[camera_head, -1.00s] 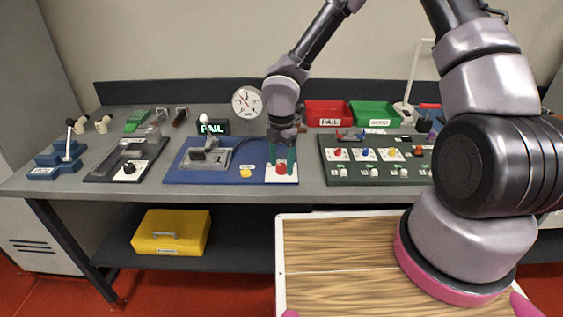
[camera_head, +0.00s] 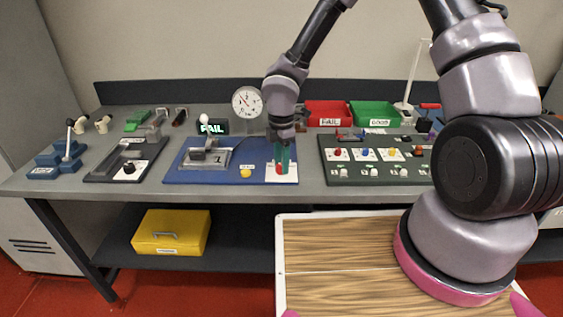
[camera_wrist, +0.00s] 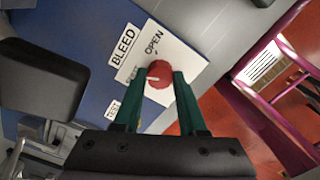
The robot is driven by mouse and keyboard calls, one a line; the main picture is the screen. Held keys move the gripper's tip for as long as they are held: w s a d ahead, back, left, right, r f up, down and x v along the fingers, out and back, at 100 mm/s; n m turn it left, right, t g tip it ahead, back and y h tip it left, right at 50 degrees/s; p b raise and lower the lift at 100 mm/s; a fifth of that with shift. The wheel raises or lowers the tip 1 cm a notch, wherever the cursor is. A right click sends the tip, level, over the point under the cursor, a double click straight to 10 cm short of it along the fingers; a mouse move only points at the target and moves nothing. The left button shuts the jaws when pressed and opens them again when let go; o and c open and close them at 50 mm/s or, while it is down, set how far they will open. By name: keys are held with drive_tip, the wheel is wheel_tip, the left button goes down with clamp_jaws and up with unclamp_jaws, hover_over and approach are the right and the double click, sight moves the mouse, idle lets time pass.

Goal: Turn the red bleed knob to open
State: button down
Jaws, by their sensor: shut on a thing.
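The red bleed knob (camera_wrist: 160,73) sits on a white plate (camera_wrist: 187,62) lettered BLEED and OPEN, with another word partly hidden by a finger. A white line on the knob's top lies roughly crosswise in the wrist view, between the fingers. My gripper (camera_wrist: 158,82), with green fingers, is shut on the knob, one finger on each side. In the head view the knob (camera_head: 282,169) shows low between the fingers of my gripper (camera_head: 282,165), which points straight down at the right end of the blue board (camera_head: 222,177).
A yellow button (camera_head: 246,173) and a grey clamp fixture (camera_head: 205,155) are to the left. A dark green board (camera_head: 345,174) with small coloured parts lies close on the right.

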drive_tip(key=m, duration=1)
drive_tip(key=shift+m, duration=2.3)
drive_tip(key=shift+c, duration=2.3)
unclamp_jaws()
wheel_tip(320, 180, up, 11)
